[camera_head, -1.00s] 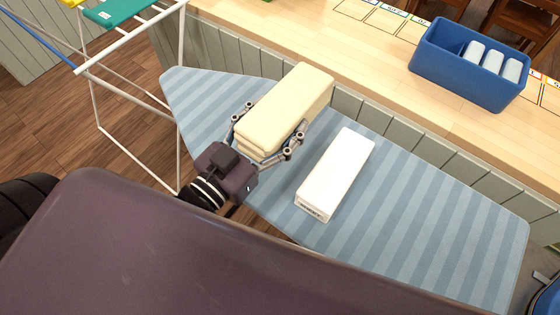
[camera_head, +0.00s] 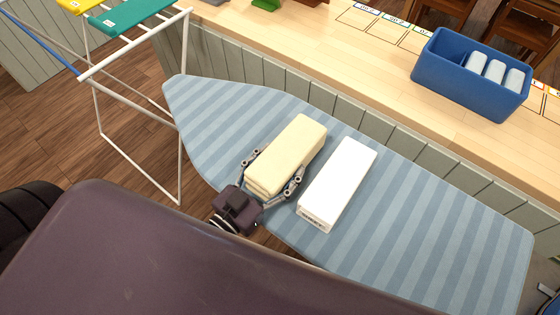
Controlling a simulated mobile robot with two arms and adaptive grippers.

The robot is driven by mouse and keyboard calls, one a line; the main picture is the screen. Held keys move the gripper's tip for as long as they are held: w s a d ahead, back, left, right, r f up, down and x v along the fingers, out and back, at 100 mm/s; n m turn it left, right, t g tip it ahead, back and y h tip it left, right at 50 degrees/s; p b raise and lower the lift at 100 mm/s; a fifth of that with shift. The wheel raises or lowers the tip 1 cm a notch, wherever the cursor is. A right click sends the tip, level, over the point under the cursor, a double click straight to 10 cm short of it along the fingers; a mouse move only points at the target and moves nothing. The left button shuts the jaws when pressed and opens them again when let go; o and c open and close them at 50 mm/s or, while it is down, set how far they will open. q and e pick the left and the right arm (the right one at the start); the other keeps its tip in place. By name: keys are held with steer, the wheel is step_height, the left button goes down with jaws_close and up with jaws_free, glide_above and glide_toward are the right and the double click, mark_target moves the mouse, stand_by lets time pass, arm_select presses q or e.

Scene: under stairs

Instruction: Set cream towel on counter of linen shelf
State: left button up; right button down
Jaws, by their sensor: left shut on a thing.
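The cream towel (camera_head: 288,153) is a folded, long block over the blue striped ironing board, left of a white box-shaped item. My left gripper (camera_head: 272,178) is shut on its near end, one finger along each side. The towel looks low over the board; I cannot tell whether it touches. A light wooden counter (camera_head: 330,62) runs behind the board, with labelled outlined spots along its far side. I cannot tell whether this is the linen shelf's counter. My right gripper is not in view.
The ironing board (camera_head: 420,230) is clear on its right half. The white item (camera_head: 338,185) lies close beside the towel. A blue bin (camera_head: 470,75) with white rolls stands on the counter at right. A white drying rack (camera_head: 183,100) with coloured cloths stands at left.

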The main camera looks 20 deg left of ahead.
arm_select(q)
steer(key=shift+f, duration=0.15)
steer(key=o, duration=1.5)
